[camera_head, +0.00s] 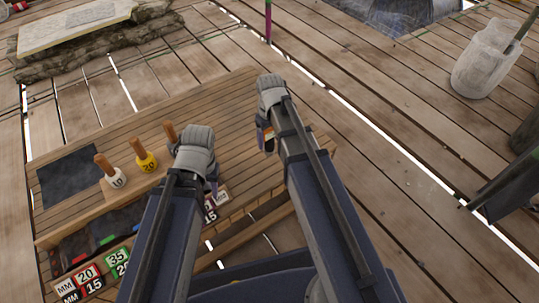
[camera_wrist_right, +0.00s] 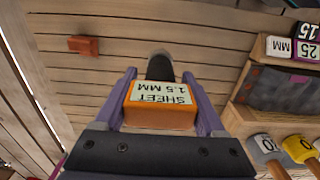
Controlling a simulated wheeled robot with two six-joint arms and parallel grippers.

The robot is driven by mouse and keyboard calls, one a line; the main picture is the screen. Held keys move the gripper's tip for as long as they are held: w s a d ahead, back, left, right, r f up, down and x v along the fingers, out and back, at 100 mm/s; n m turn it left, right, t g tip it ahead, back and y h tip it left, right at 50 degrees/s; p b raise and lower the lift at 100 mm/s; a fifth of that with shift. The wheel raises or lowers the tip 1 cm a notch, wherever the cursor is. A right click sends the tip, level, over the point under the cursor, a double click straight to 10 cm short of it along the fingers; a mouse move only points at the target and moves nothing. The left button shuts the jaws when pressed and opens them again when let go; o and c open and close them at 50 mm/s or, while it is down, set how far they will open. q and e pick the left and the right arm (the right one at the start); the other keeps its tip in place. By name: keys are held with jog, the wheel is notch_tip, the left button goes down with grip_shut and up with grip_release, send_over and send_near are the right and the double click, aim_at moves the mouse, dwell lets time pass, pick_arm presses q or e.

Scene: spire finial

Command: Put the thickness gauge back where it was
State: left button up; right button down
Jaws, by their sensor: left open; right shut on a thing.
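The thickness gauge appears to be the orange block labelled "SHEET 1.5 MM" (camera_wrist_right: 160,106). My right gripper (camera_wrist_right: 164,100) is shut on it, with a purple finger on each side. In the right wrist view it is over the slatted wooden bench, with a dark rounded shape just beyond it. In the head view my right gripper (camera_head: 266,138) is above the right part of the bench (camera_head: 235,105), and only a little of the block shows. My left gripper (camera_head: 212,182) is open, over the bench's near middle. Its fingertips are partly hidden by its arm.
A dark panel (camera_head: 68,176) lies further left. Numbered labels (camera_head: 118,258) line the near side. A small red-brown block (camera_wrist_right: 84,45) lies on the slats.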

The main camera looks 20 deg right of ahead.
aim_at(270, 149)
pick_arm(q)
jog(key=shift+f+b, duration=0.35)
jog(key=shift+f, duration=0.6)
pick_arm(e)
jog(key=shift+f, duration=0.95)
pick_arm(q)
jog(key=shift+f, duration=0.1)
notch_tip(270, 149, down, 4)
jog(key=b, duration=0.3)
jog(key=shift+r+b, duration=0.25)
jog(key=shift+b, duration=0.1)
pick_arm(e)
notch_tip(270, 149, down, 4)
jog(key=shift+r, duration=0.15)
pick_arm(q)
jog(key=shift+f, duration=0.2)
pick_arm(e)
grip_release()
pick_arm(q)
jog(key=shift+r, duration=0.1)
